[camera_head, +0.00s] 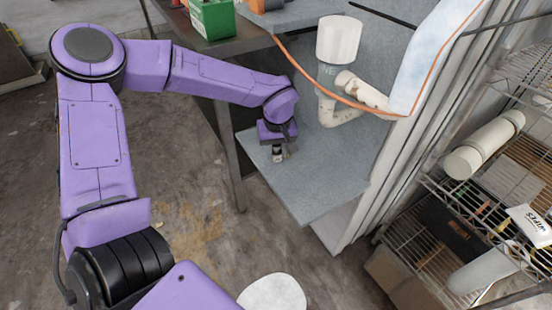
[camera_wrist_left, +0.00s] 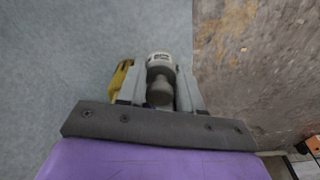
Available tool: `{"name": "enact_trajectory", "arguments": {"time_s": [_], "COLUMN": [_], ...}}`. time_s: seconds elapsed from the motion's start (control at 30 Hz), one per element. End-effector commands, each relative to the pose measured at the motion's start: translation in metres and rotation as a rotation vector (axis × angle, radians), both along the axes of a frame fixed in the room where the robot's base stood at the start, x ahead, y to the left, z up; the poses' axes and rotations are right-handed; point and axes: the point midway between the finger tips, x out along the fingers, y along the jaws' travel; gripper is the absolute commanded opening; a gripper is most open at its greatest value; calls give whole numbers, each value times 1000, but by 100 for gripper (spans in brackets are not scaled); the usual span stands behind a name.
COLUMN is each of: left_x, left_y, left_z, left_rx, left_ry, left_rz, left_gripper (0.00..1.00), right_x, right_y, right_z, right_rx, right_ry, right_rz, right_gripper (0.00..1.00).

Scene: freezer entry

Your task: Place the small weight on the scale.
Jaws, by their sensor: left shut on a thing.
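My left gripper (camera_head: 278,153) reaches down over the grey-blue shelf (camera_head: 315,190), near its left edge. A yellow thing (camera_wrist_left: 121,74) is beside the left finger, partly hidden. I cannot make out a scale for certain. My right gripper is not in view.
A green box (camera_head: 212,18) is on the dark table at the back. A wire rack (camera_head: 480,190) with goods is at right. The shelf's front part is clear.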

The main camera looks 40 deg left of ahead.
Motion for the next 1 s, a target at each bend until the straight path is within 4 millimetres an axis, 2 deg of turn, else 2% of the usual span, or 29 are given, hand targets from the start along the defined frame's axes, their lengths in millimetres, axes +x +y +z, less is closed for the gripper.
{"name": "enact_trajectory", "arguments": {"time_s": [0.07,0.2,0.57,0.6,0.67,1.0], "left_x": [4,3,4,4,4,4], "left_y": [6,5,5,5,5,5], "left_z": [-10,-37,-40,-40,-40,-35], "left_rx": [1,2,0,0,1,1], "left_ry": [1,2,0,0,-1,-1], "left_rz": [3,-1,-1,-1,0,1], "left_gripper": [0,0,0,45,60,60], "right_x": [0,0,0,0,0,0], "right_y": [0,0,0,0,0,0], "right_z": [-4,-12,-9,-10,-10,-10], "right_rx": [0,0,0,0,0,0], "right_ry": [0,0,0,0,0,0], "right_rz": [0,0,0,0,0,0], "right_gripper": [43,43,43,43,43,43]}}
